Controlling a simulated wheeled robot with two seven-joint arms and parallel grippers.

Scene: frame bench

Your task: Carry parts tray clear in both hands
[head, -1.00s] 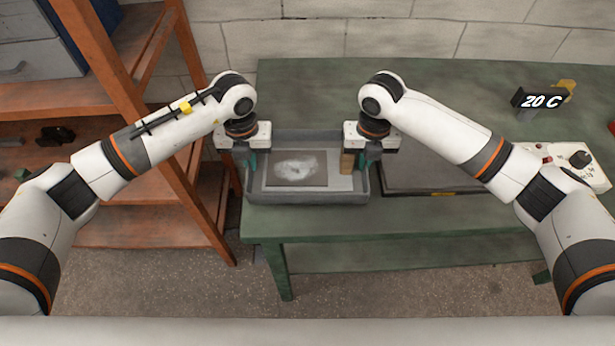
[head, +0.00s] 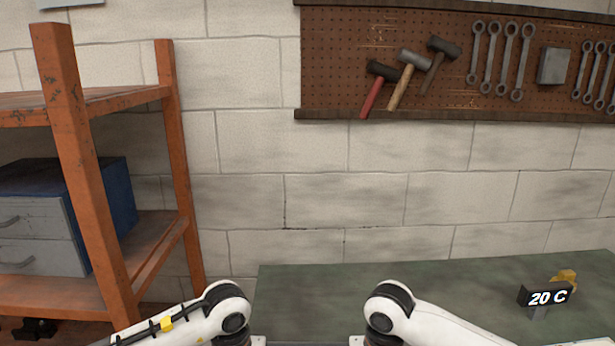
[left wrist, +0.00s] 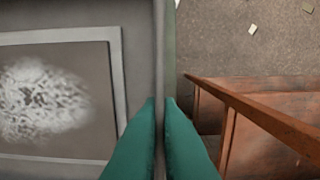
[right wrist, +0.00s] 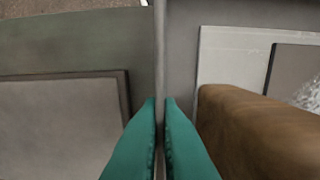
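The grey parts tray shows in both wrist views and is out of the head view. In the left wrist view, the two green fingertips of my left gripper (left wrist: 160,103) are closed on either side of the tray's wall (left wrist: 159,50). In the right wrist view, my right gripper (right wrist: 160,103) is closed the same way on the opposite tray wall (right wrist: 161,50). Inside the tray lie a pale sheet (left wrist: 118,75) and a dark plate (left wrist: 95,130) with a whitish patch. A brown block (right wrist: 260,135) stands inside near my right gripper.
The green bench (head: 430,290) runs along a block wall, with a 20 C display (head: 545,297) at right. An orange shelf (head: 75,150) stands at left, close to the tray's left side (left wrist: 265,115). A dark-rimmed flat panel (right wrist: 60,125) lies beside the tray at right.

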